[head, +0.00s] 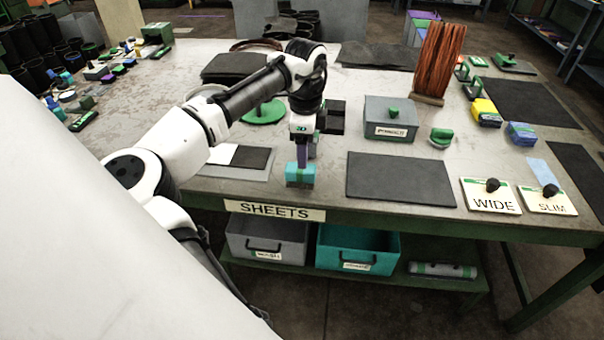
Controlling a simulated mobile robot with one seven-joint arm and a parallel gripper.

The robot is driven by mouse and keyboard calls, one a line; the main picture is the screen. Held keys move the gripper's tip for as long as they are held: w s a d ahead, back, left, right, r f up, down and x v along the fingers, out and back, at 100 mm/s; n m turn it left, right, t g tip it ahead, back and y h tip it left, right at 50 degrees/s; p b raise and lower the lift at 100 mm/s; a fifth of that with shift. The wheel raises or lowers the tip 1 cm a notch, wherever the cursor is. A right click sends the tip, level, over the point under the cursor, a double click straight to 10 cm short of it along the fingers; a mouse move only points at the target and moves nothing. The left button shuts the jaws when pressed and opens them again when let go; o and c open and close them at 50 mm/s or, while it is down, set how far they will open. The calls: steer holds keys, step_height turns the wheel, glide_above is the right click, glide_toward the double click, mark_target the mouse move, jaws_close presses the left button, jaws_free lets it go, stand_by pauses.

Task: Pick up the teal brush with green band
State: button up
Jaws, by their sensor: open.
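A small teal block-shaped brush with a green band (293,178) sits at the front edge of the worktable, just above the SHEETS label. My gripper (303,163) points straight down directly over it. The gripper is open, and its fingers are at the brush's top. The picture is too small to tell whether the fingers touch the brush or straddle it. The gripper and its fingers hide part of the brush's upper side.
A black sheet (400,179) lies to the right of the brush, with a grey box (391,120) behind it. WIDE (491,204) and SLIM (546,207) plates lie further right. A grey sheet (225,170) with black and white pieces lies left. Bins stand on the shelf below.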

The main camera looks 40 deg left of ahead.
mark_target(301, 176)
steer(key=shift+s+a+f+p, duration=0.1)
steer(key=shift+s+f+p, duration=0.1)
steer(key=shift+f, duration=0.9)
steer(key=shift+s+a+f+p, duration=0.1)
steer(key=shift+f+p, duration=0.15)
steer(key=shift+f, duration=0.85)
steer(key=shift+s+a+f+p, duration=0.1)
steer(key=shift+f+p, duration=0.1)
steer(key=shift+f, duration=0.9)
steer(key=shift+c, duration=0.4)
steer(key=c, duration=1)
